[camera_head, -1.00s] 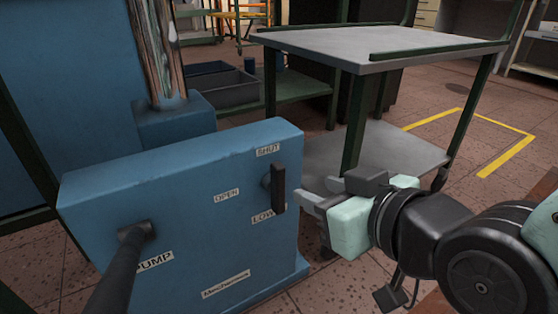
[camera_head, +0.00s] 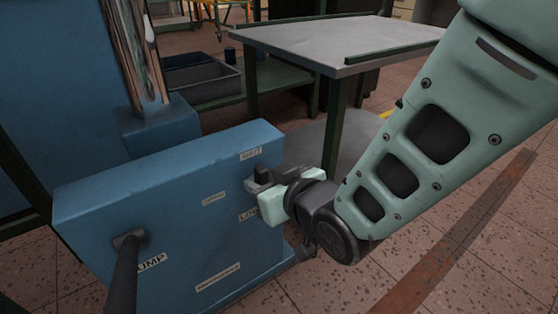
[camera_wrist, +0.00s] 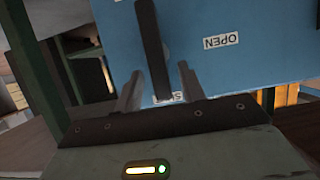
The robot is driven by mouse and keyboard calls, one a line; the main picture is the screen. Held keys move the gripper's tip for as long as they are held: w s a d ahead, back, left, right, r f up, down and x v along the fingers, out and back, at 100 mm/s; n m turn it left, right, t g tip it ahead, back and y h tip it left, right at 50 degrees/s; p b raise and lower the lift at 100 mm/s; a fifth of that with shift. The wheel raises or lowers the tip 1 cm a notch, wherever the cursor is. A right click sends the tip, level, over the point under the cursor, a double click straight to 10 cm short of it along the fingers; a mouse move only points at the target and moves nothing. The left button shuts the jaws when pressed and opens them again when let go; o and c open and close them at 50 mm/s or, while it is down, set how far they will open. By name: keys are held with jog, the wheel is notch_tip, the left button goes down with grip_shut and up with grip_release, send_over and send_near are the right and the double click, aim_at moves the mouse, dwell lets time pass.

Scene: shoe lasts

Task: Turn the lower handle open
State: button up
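The lower handle is a dark lever on the front of a blue pump unit (camera_head: 150,215). In the head view only its upper end (camera_head: 262,173) shows; my gripper hides the rest. In the wrist view the handle (camera_wrist: 152,45) runs down the picture and its end lies between the fingers of my gripper (camera_wrist: 160,88). The fingers are apart, with a gap on at least the right side of the handle. An OPEN label (camera_wrist: 221,41) shows upside down beside it, and the SHUT label (camera_wrist: 170,98) is partly hidden by the gripper.
A dark pump lever (camera_head: 125,265) sticks out at the front left of the unit. A grey-topped table (camera_head: 310,45) stands close behind my arm. Grey bins (camera_head: 205,85) sit on a low shelf behind the unit. Tiled floor is free at the lower right.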

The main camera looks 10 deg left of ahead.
jog(key=shift+x, duration=0.75)
grip_shut()
jog(key=shift+r, duration=0.1)
